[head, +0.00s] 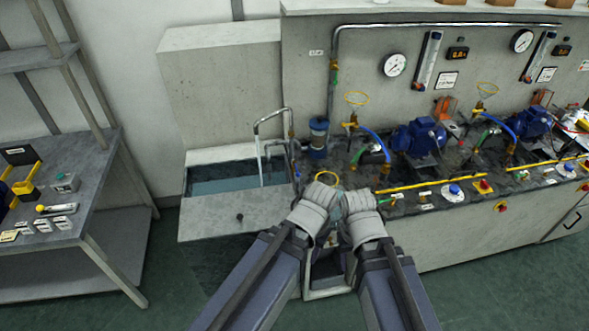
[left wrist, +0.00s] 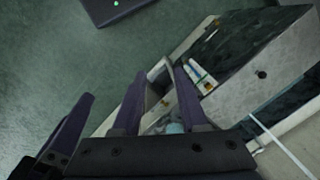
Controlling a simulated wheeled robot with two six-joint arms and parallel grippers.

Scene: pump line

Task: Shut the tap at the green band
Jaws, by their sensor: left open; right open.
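In the head view both arms reach to the bench's front edge, below a yellow ring (head: 326,174). My left gripper (head: 333,192) and right gripper (head: 347,193) are side by side there, mostly hidden by my wrists. Both are open. The tap cannot be clearly picked out.
A sink (head: 225,180) with a bent pipe lies left of the grippers. Blue pumps (head: 418,137), hoses and a yellow rail (head: 430,184) crowd the bench to the right. A side table (head: 100,170) stands at far left, with open floor between.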

